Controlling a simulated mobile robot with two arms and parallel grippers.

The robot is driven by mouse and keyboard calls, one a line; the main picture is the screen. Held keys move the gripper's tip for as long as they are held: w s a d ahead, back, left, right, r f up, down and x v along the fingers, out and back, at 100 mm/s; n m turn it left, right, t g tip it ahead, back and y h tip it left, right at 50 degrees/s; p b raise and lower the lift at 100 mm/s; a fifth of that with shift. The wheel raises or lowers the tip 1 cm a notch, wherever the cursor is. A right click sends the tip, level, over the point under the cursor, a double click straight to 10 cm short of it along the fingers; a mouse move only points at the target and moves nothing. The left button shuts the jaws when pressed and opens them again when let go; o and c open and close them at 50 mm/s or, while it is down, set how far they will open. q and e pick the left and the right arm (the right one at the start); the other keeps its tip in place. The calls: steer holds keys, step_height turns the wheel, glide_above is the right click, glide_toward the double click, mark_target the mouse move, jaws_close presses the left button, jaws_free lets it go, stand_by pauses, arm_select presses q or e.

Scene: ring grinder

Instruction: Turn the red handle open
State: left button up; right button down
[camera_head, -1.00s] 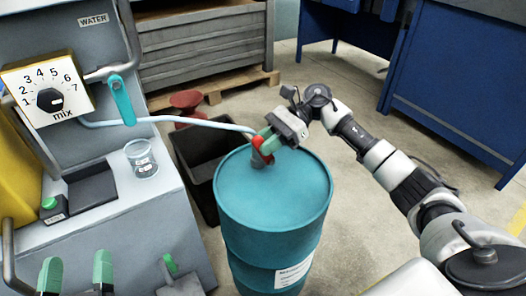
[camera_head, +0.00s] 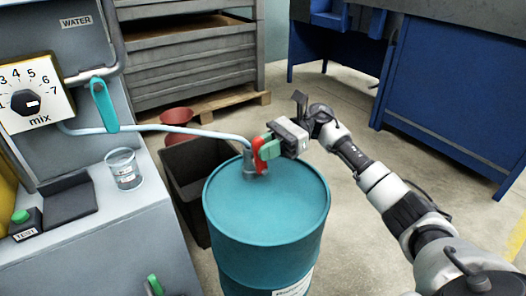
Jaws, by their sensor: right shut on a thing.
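The red handle (camera_head: 258,157) sits on a grey fitting (camera_head: 249,160) at the back of the teal barrel's (camera_head: 265,205) lid. It stands roughly upright. My right gripper (camera_head: 267,148) reaches in from the right, its green fingertips shut on the red handle. The fingertips cover part of the handle. My left gripper is not in view.
A pale hose (camera_head: 180,128) runs from the grey machine on the left to the fitting. A teal lever (camera_head: 104,104), a mix dial (camera_head: 26,102) and a glass beaker (camera_head: 124,170) are on the machine. A dark bin (camera_head: 190,190) stands behind the barrel.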

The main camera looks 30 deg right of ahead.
stand_by(0.4)
steer(key=c, duration=1)
jaws_free()
steer(key=shift+c, duration=0.2)
steer(key=d+r+p, duration=0.1)
steer(key=d, duration=1)
steer(key=shift+w, duration=0.45)
